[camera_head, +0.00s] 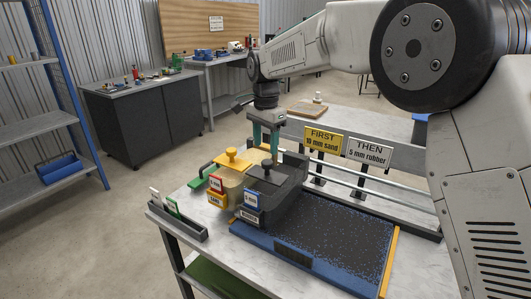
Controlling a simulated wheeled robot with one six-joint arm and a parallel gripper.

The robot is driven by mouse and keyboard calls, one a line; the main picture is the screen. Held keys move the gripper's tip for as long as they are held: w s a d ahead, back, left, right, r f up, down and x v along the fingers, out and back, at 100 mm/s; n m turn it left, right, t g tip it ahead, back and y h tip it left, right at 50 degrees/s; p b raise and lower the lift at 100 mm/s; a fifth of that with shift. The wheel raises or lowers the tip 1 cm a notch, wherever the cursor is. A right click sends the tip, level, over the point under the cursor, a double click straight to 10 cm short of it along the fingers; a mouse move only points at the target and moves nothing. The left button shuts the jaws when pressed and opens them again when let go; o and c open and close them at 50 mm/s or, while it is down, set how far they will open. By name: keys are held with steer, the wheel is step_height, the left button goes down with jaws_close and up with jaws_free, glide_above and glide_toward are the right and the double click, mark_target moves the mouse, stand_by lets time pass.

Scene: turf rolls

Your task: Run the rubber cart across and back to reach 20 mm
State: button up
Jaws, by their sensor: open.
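The rubber cart (281,199) is a dark hopper with a black knob on top and a blue label at its front. It stands at the left end of a blue-framed turf bed (325,234), whose dark surface has pale blue specks. The sand cart (231,178), tan and yellow with a yellow knob, stands just left of it. My gripper (265,150) points down with its fingers apart, just behind the rubber cart's black knob. I cannot tell whether it touches the knob. The depth reading in millimetres is not legible.
A yellow sign (323,140) reads first 10 mm sand; a white sign (369,152) reads then 5 mm rubber. Both stand behind the bed near rails. A grey card holder (178,219) sits at the table's left edge. The bed's right part is clear of carts.

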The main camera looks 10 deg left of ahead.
mark_target(267, 161)
steer(key=shift+r, duration=0.3)
steer(key=m, duration=0.6)
steer(key=shift+s+d+f, duration=0.1)
steer(key=shift+s+d, duration=0.05)
steer(key=shift+d, duration=0.05)
steer(key=m, duration=0.5)
steer(key=shift+f+m, duration=0.1)
steer(key=shift+m, duration=0.2)
steer(key=shift+f, duration=0.1)
step_height(267, 161, down, 8)
steer(key=shift+r, duration=0.2)
jaws_close()
